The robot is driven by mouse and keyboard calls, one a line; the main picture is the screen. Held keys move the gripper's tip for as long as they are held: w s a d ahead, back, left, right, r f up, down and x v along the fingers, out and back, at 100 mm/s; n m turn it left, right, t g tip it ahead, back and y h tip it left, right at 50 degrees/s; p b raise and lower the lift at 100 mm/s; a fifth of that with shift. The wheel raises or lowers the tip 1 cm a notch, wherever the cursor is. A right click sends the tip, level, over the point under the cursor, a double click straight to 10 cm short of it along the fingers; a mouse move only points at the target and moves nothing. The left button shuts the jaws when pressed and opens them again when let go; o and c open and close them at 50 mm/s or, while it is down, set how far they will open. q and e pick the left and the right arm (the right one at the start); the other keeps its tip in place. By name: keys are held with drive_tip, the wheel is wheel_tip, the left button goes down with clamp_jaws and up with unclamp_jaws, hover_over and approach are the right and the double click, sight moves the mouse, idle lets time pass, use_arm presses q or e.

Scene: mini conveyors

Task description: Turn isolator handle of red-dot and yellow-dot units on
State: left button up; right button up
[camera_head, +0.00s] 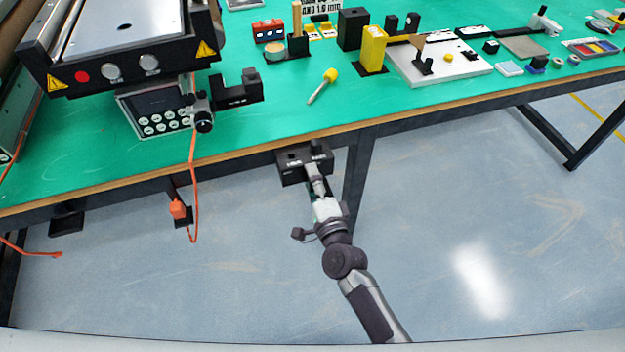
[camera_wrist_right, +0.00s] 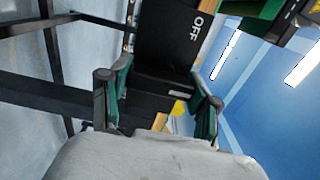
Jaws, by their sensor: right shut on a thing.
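A black isolator box (camera_head: 292,172) hangs at the front edge of the green table in the head view. Its white lettering is too small to read there. My right gripper (camera_head: 315,182) reaches up to the box from below. In the right wrist view the box's dark face (camera_wrist_right: 165,35) carries a white OFF label (camera_wrist_right: 195,28). The green-padded fingers of the gripper (camera_wrist_right: 163,97) stand either side of a black part that appears to be the handle (camera_wrist_right: 150,88), and are shut on it. I cannot make out a red or yellow dot on the unit. My left gripper is not in view.
A mini conveyor (camera_head: 125,40) stands on the table (camera_head: 250,110) at left. An orange cable (camera_head: 194,165) hangs over the front edge to an orange plug (camera_head: 178,208). A yellow-handled screwdriver (camera_head: 323,84) lies near the edge. Floor (camera_head: 480,230) at right is clear.

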drive_tip(key=o, duration=1.2)
drive_tip(key=shift+c, duration=0.2)
drive_tip(key=v, duration=1.2)
